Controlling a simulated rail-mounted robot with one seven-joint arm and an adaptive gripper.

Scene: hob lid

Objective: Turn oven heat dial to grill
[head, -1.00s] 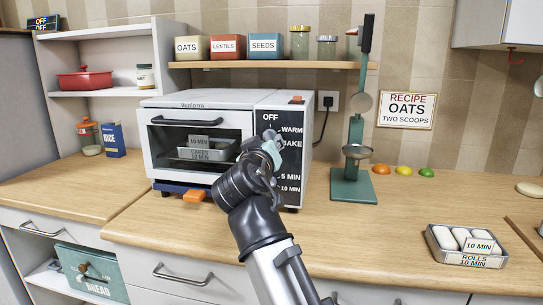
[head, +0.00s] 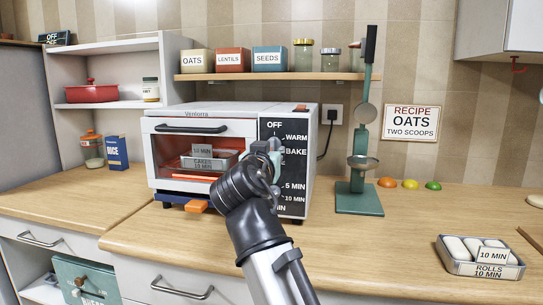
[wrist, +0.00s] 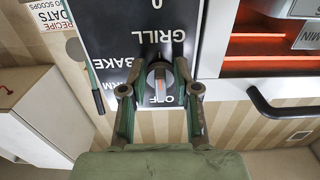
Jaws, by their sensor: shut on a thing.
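The white toaster oven (head: 230,112) stands on the counter with its dark control panel (head: 297,165) on the right. In the head view OFF, WARM and BAKE show, while my gripper (head: 268,152) hides the heat dial. In the wrist view the panel (wrist: 100,30) appears upside down with GRILL and BAKE legible. The round grey heat dial (wrist: 160,77) with an orange mark sits between the two fingers of my gripper (wrist: 159,72), which is shut on it. The oven's inside glows red around a cakes tin (head: 208,160).
A teal stand with a metal dish (head: 361,190) is right of the oven. A rolls tray (head: 480,270) lies at the right. A shelf (head: 275,76) with tins and jars is above the oven. The counter between stand and tray is mostly clear.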

